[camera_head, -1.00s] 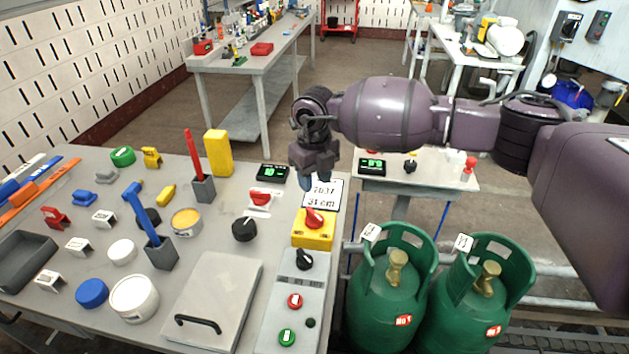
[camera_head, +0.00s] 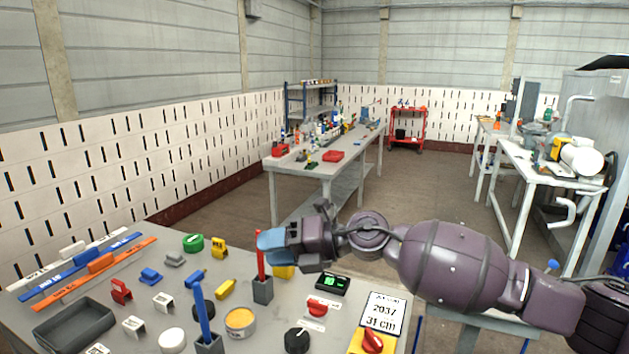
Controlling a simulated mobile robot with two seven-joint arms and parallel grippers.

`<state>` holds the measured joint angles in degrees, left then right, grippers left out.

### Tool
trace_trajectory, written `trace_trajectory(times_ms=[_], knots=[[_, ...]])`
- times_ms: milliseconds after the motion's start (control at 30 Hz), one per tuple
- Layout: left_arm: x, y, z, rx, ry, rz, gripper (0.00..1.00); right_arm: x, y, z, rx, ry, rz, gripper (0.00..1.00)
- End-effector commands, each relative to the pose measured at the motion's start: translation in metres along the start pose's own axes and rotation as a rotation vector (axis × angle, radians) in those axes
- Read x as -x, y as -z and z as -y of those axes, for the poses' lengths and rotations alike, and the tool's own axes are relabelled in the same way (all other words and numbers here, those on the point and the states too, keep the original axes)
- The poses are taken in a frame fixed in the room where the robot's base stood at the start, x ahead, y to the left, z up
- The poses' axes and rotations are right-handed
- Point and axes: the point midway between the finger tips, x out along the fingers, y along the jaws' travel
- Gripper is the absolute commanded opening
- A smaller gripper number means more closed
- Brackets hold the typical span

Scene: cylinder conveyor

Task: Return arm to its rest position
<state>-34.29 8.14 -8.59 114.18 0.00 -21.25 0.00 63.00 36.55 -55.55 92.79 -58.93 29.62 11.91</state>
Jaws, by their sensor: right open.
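My right arm (camera_head: 455,262) comes in from the right and reaches left across the far edge of the near workbench. My right gripper (camera_head: 270,241) points left, with blue fingertips, and is open. Nothing shows between its fingers. My left gripper is out of view.
Open floor (camera_head: 425,185) lies beyond, before the back table (camera_head: 322,168).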

Motion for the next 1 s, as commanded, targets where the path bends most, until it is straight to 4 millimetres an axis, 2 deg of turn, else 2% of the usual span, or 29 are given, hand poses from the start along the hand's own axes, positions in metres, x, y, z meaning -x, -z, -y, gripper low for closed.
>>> trace_trajectory(times_ms=[100,233,367,567,767,1000], knots=[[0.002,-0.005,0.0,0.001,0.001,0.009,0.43,0.004,-0.002,-0.014,-0.2,-0.209,0.185,0.4],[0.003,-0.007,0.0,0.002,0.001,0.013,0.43,0.021,-0.007,-0.009,-0.413,-0.355,0.367,0.4],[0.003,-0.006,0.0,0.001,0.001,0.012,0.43,0.045,-0.007,0.013,-0.63,-0.45,0.534,0.4],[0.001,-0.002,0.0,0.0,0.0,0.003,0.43,0.087,0.01,0.066,-0.956,-0.534,0.762,0.4],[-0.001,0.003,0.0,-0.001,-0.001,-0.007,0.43,0.13,0.05,0.129,-1.26,-0.575,0.96,0.4],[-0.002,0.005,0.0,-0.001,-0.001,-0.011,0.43,0.18,0.123,0.198,-1.581,-0.608,1.167,0.4]])
